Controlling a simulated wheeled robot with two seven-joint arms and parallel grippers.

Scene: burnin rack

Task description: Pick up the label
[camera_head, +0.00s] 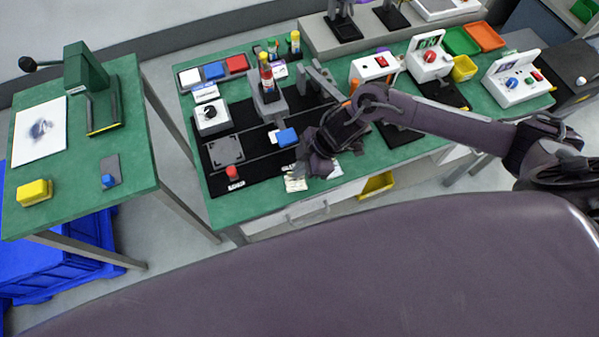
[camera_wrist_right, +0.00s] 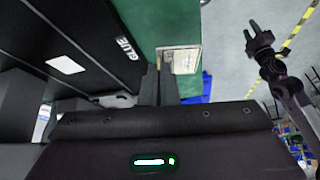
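In the right wrist view the label (camera_wrist_right: 186,59) lies flat at the bench edge, just beyond my right gripper (camera_wrist_right: 165,75). In the head view my right gripper (camera_head: 316,166) points down beside the label, on its right.
The black mat (camera_head: 218,181) holds a red button (camera_head: 232,173), a blue block (camera_head: 287,137) and a grey fixture (camera_head: 268,105). Another pale piece (camera_head: 335,171) lies right of my gripper. A yellow bin (camera_head: 376,186) sits below the bench front.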

